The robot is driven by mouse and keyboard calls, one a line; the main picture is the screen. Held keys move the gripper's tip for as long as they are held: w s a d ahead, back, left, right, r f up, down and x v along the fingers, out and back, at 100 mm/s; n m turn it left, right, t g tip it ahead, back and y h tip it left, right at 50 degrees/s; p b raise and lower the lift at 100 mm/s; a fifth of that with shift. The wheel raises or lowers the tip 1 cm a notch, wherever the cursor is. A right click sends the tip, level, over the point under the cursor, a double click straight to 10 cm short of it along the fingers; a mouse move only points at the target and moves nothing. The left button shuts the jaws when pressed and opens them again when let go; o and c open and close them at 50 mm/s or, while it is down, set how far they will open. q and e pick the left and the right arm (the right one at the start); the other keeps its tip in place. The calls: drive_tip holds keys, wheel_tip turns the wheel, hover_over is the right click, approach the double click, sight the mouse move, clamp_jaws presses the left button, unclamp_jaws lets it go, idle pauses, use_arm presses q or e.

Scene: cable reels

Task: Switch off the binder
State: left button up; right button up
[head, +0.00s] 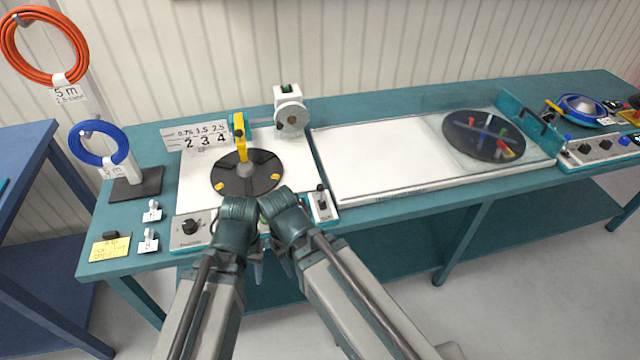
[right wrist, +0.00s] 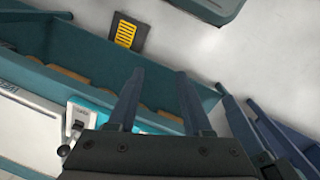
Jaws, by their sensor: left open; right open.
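A white unit with a black rocker or lever switch (head: 322,203) sits at the front edge of the bench, right of the turntable machine; I take it as the binder's switch, its label too small to read. It also shows in the right wrist view (right wrist: 78,126), left of the fingers. Its on or off position I cannot tell. My left gripper (head: 258,272) is at the bench's front edge, left of the switch, fingers pointing down. My right gripper (right wrist: 160,98) is open and empty beside it. Neither touches the switch. My wrists hide part of the front panel.
The turntable (head: 247,175) with yellow parts lies behind my wrists. A black knob (head: 190,227) is at left. A white board (head: 385,165) and a covered dark disc (head: 483,135) lie right. Cable coils (head: 45,45) hang at far left.

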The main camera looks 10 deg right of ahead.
drive_tip(key=shift+w+r, duration=0.1)
drive_tip(key=shift+w, duration=0.15)
drive_tip(key=shift+c, duration=1.1)
drive_tip(key=shift+m, duration=0.6)
drive_tip(key=w+p, duration=0.1)
drive_tip(key=w, duration=0.1)
drive_tip(key=w+r, duration=0.1)
drive_tip(key=w, duration=0.1)
drive_tip(key=w+r+p, duration=0.1)
drive_tip(key=w, duration=0.1)
drive_tip(key=shift+w+d+r+p, duration=0.25)
drive_tip(key=shift+w+d+p, duration=0.05)
drive_tip(key=shift+w+d, duration=0.1)
drive_tip(key=c, duration=0.5)
drive_tip(key=shift+m+t, duration=0.3)
drive_tip(key=shift+m, duration=0.6)
drive_tip(key=w+d+r+p, duration=0.1)
drive_tip(key=w, duration=0.2)
drive_tip(key=w+d+r+p, duration=0.1)
drive_tip(key=w, duration=0.2)
drive_tip(key=w+d+r+p, duration=0.1)
drive_tip(key=w, duration=0.3)
clamp_jaws()
drive_tip(key=w+d+r+m+p, duration=0.3)
drive_tip(key=w+d, duration=0.5)
drive_tip(key=w, duration=0.5)
drive_tip(key=shift+d+r+t+y, duration=0.2)
drive_tip(key=shift+d+t+y, duration=0.1)
drive_tip(key=shift+d, duration=0.1)
